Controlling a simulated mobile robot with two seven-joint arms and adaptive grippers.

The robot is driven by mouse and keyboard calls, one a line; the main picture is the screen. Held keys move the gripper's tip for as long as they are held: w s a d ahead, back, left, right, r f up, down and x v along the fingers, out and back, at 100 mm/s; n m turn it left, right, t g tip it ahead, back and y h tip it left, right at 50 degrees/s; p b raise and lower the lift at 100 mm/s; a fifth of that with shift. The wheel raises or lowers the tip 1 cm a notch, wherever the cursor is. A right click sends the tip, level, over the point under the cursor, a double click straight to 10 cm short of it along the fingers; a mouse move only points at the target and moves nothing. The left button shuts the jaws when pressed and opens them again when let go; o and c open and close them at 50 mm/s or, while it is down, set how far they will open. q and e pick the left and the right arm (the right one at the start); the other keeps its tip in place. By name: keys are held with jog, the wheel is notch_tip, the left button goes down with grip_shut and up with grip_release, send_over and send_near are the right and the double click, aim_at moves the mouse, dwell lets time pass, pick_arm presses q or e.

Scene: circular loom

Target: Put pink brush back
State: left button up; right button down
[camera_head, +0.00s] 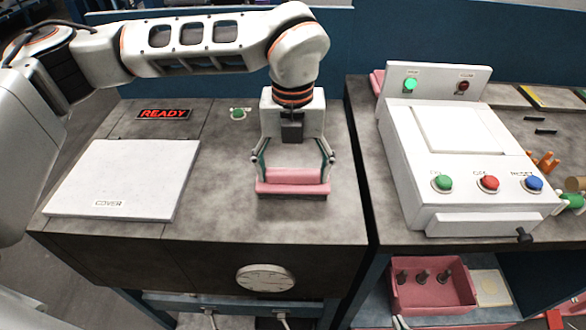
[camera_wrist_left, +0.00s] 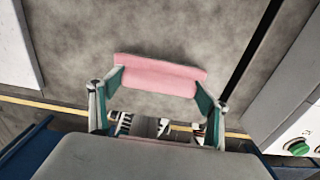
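The pink brush (camera_head: 292,187) is a pink block with a narrower upper grip and a dark underside, at the right side of the left table top. My left gripper (camera_head: 293,176) points down over it, its fingers wide apart with one at each end of the grip. In the left wrist view the pink brush (camera_wrist_left: 160,75) spans the whole gap between the fingertips of my left gripper (camera_wrist_left: 160,84), and both green pads seem to touch it. I cannot tell whether its underside rests on the table. My right gripper is not in view.
A white cover plate (camera_head: 125,178) and a red READY sign (camera_head: 164,114) are on the left table, with a green button (camera_head: 238,114) behind. A white machine with buttons (camera_head: 465,150) stands right across a narrow gap. A pink box with pegs (camera_head: 432,291) sits on a lower shelf.

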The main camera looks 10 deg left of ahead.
aim_at(293, 170)
pick_arm(q)
jog(key=o, duration=0.3)
jog(key=shift+o, duration=0.2)
notch_tip(293, 170, up, 12)
jog(key=shift+r, duration=0.2)
dwell(0.6)
